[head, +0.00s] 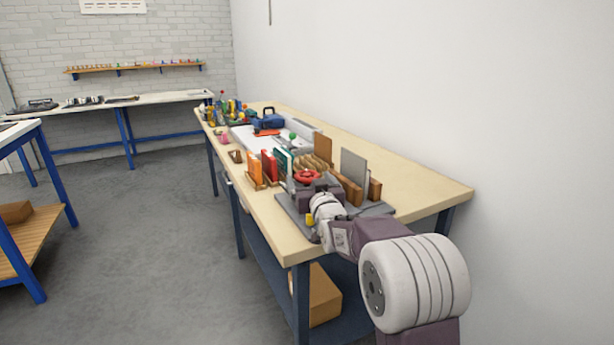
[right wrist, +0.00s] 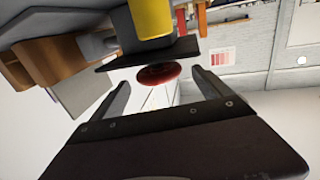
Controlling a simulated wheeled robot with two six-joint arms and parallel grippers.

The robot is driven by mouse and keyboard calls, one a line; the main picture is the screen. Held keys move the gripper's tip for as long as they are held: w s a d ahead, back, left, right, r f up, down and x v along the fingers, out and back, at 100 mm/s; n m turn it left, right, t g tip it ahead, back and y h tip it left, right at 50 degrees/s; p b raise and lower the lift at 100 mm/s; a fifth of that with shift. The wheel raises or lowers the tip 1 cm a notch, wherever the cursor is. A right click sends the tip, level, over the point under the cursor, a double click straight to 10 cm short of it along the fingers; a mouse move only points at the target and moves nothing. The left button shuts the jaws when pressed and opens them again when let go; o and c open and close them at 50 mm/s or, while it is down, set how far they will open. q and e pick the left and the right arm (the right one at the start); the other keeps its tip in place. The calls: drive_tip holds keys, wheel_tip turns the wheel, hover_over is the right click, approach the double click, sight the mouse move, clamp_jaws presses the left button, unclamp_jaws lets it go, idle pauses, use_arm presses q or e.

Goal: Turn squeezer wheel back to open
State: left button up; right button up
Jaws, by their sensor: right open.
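The red squeezer wheel (head: 307,175) sits on the squeezer at the near end of the long wooden-topped bench. In the right wrist view a red rounded piece (right wrist: 158,74), which looks like the wheel, shows between the fingertips of my right gripper (right wrist: 161,78). The fingers are apart, with gaps on both sides of the red piece; I cannot tell how far beyond the tips it is. In the head view my right gripper (head: 318,191) is at the squeezer, just below the wheel, its fingers mostly hidden by my wrist. My left gripper is not in view.
A grey base plate (head: 375,209) lies under the squeezer. A yellow piece (head: 310,220) stands at its near side. Upright orange (head: 254,170) and other coloured books stand left of it, a grey panel (head: 353,166) right. The right rear bench top (head: 420,186) is clear.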

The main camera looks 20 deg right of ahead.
sight(307, 174)
drive_tip(key=shift+w+d, duration=0.15)
drive_tip(key=shift+w, duration=0.75)
drive_tip(key=shift+w+d, duration=0.15)
drive_tip(key=shift+w, duration=0.75)
drive_tip(key=c, duration=1.4)
drive_tip(key=shift+o, duration=0.2)
drive_tip(key=shift+d+r+n+y, duration=0.15)
drive_tip(key=shift+r+n+y, duration=0.2)
drive_tip(key=shift+n+y, duration=0.35)
drive_tip(key=n+y+p, duration=0.1)
drive_tip(key=p, duration=0.1)
drive_tip(key=y+p, duration=0.2)
drive_tip(key=p, duration=0.1)
drive_tip(key=n+y+p, duration=0.1)
drive_tip(key=p, duration=0.2)
drive_tip(key=shift+r+n+y, duration=0.3)
drive_tip(key=shift+y, duration=0.1)
drive_tip(key=shift+f+n+y+p, duration=0.35)
drive_tip(key=shift+y+p, duration=0.15)
drive_tip(key=shift+p, duration=0.1)
drive_tip(key=shift+f, duration=0.15)
drive_tip(key=o, duration=1.4)
drive_tip(key=shift+c, duration=0.2)
